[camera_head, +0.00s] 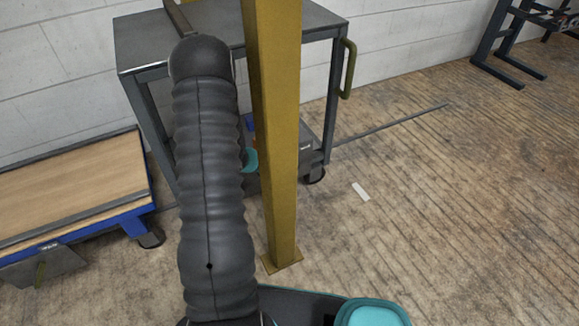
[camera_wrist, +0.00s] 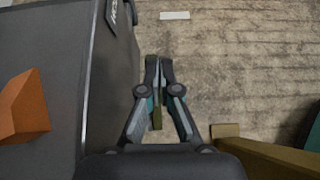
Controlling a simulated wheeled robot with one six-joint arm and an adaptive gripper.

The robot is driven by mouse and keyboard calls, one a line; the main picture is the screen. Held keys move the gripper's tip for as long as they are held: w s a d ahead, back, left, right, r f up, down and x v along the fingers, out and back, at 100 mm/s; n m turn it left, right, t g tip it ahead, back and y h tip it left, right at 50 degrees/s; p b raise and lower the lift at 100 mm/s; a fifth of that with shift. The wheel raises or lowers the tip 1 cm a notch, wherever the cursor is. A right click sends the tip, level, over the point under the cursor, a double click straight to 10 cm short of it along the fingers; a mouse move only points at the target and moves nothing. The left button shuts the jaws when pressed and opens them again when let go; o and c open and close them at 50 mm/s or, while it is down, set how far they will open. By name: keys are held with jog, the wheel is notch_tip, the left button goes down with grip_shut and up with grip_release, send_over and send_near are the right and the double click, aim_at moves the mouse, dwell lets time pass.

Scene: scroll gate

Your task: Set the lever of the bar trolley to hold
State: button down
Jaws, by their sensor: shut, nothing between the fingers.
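The grey bar trolley (camera_head: 335,110) stands behind the yellow post in the head view, with a thin bar (camera_head: 390,125) reaching out to its right. Its dark lower shelf (camera_wrist: 60,70) fills the left of the wrist view, with a partly cut-off label (camera_wrist: 122,14) at its edge. My gripper (camera_wrist: 159,64) is shut with its fingertips together, over the floor just right of the shelf edge. An olive piece (camera_wrist: 157,117) shows between the finger links, possibly the lever; I cannot tell whether it is touched. My arm hides much of the trolley in the head view.
The yellow post (camera_head: 272,130) stands close to the right of my arm; its foot (camera_wrist: 226,131) is right of my gripper. An orange block (camera_wrist: 22,108) lies on the shelf. A blue-framed flat cart (camera_head: 75,190) stands left.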

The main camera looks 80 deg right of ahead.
jog(key=w+a+r+p, duration=0.2)
jog(key=w+r, duration=0.1)
jog(key=r, duration=0.9)
jog(key=shift+w+p, duration=0.15)
jog(key=shift+p, duration=0.25)
